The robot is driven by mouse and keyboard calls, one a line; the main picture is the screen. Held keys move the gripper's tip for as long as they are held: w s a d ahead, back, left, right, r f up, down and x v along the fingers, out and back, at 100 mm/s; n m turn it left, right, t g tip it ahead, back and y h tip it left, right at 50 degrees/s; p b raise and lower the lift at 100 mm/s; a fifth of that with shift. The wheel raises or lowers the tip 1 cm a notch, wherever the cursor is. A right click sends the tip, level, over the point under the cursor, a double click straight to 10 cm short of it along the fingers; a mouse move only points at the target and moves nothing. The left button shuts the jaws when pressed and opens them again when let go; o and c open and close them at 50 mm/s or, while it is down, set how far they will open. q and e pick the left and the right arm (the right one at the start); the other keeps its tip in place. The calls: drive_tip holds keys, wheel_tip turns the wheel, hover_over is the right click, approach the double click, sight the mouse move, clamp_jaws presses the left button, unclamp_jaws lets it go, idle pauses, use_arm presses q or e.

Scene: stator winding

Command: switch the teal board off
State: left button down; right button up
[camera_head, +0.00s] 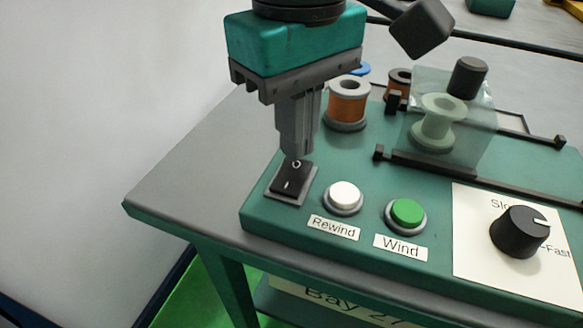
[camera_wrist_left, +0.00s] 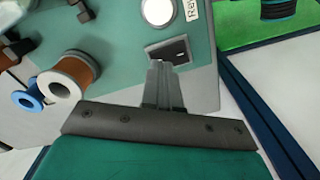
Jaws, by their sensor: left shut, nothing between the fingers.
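The teal board (camera_head: 268,216) lies on a grey-topped table. Its black rocker switch (camera_head: 291,180), marked with a circle and a line, sits in a grey frame at the board's left end. My left gripper (camera_head: 295,155) is shut and empty, pointing down with its tips at the far, circle-marked end of the switch. I cannot tell whether the tips touch it. In the left wrist view, the gripper (camera_wrist_left: 160,66) reaches to the edge of the switch (camera_wrist_left: 180,52), hiding part of it. My right gripper is not in view.
A white Rewind button (camera_head: 343,195), a green Wind button (camera_head: 406,212) and a black speed knob (camera_head: 518,231) sit right of the switch. A copper spool (camera_head: 348,102) and a clear cover (camera_head: 470,125) over a pale spool stand behind. The table's left part (camera_head: 190,175) is clear.

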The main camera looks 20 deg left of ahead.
use_arm(q)
drive_tip(key=shift+f+b, duration=0.75)
drive_tip(key=shift+f, duration=0.2)
drive_tip(key=shift+r, duration=0.15)
drive_tip(key=shift+r+p, duration=2.55)
drive_tip(key=shift+r, duration=0.9)
